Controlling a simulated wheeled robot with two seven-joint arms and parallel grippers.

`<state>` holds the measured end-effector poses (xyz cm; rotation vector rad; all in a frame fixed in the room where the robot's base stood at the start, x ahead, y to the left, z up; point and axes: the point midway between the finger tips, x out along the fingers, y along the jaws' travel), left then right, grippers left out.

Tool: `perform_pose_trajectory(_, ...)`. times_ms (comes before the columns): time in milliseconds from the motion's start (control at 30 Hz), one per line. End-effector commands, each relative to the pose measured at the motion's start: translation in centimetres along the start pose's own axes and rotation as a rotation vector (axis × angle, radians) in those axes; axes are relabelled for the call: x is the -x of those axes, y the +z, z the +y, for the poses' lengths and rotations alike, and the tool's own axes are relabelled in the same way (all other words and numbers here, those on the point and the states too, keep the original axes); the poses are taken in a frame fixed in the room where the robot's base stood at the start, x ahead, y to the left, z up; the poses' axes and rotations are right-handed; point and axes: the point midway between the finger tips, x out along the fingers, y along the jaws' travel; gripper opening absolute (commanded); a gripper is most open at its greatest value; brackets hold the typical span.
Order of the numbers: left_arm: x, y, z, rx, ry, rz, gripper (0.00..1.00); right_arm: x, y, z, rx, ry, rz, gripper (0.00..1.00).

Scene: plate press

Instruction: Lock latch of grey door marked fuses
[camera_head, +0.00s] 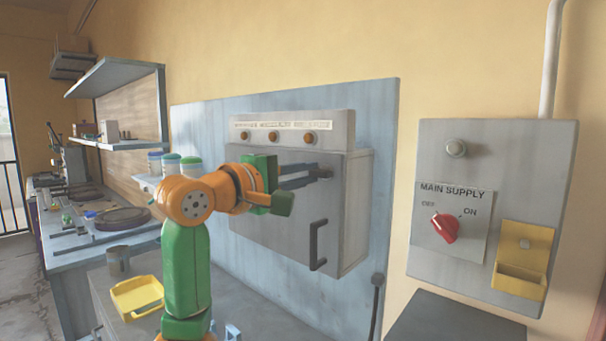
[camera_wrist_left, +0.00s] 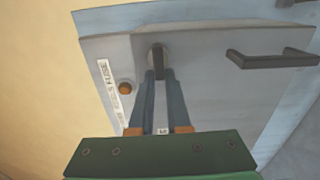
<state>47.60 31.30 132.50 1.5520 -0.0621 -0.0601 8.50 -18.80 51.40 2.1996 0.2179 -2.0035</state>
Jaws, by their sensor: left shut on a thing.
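The grey door (camera_head: 290,215) fronts a grey wall cabinet and looks closed against it. A dark handle (camera_head: 318,245) is on its right side; it also shows in the left wrist view (camera_wrist_left: 272,59). A dark latch lever (camera_wrist_left: 157,60) is on the door face near the label strip (camera_wrist_left: 106,80), whose wording is only partly legible. My left gripper (camera_head: 318,174) reaches across the upper door from the left. In the left wrist view its two fingers (camera_wrist_left: 158,78) are shut on the latch lever, which they partly hide. My right gripper is not in view.
A panel (camera_head: 440,260) marked MAIN SUPPLY with a red switch (camera_head: 445,228) and a yellow holder (camera_head: 521,280) is on the wall to the right. A yellow tray (camera_head: 137,294) and a grey cup (camera_head: 118,260) stand on the left bench. Bottles (camera_head: 191,166) show behind my arm.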

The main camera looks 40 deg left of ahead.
Motion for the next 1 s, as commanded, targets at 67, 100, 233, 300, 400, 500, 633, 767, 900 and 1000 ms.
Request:
perform_pose_trajectory(67,-0.1,0.1,-0.2,0.0,-0.007,-0.004,0.0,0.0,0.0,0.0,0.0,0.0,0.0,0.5)
perform_pose_trajectory(100,-0.1,0.1,-0.2,0.0,-0.007,-0.004,0.0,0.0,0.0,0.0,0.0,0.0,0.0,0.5)
perform_pose_trajectory(233,-0.1,0.1,-0.2,0.0,-0.006,-0.004,0.42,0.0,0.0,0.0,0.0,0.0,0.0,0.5)
perform_pose_trajectory(300,-0.1,0.1,-0.1,-0.001,-0.004,-0.003,0.45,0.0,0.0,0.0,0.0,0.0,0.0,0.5)
perform_pose_trajectory(400,0.0,0.1,-0.1,-0.001,-0.003,-0.002,0.45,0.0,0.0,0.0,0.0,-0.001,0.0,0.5)
perform_pose_trajectory(500,0.0,0.0,-0.1,-0.001,-0.002,-0.002,0.45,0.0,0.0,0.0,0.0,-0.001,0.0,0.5)
perform_pose_trajectory(633,1.2,0.0,-0.3,-0.003,0.002,-0.001,0.45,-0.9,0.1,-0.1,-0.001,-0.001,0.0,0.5)
perform_pose_trajectory(767,4.2,0.1,-0.4,-0.004,0.003,0.0,0.45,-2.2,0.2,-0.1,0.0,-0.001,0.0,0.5)
perform_pose_trajectory(900,6.4,0.2,-0.3,-0.003,-0.001,-0.002,0.45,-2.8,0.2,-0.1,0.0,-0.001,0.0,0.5)
perform_pose_trajectory(1000,7.0,0.2,-0.2,-0.002,-0.003,-0.003,0.45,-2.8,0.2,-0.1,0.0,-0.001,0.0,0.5)
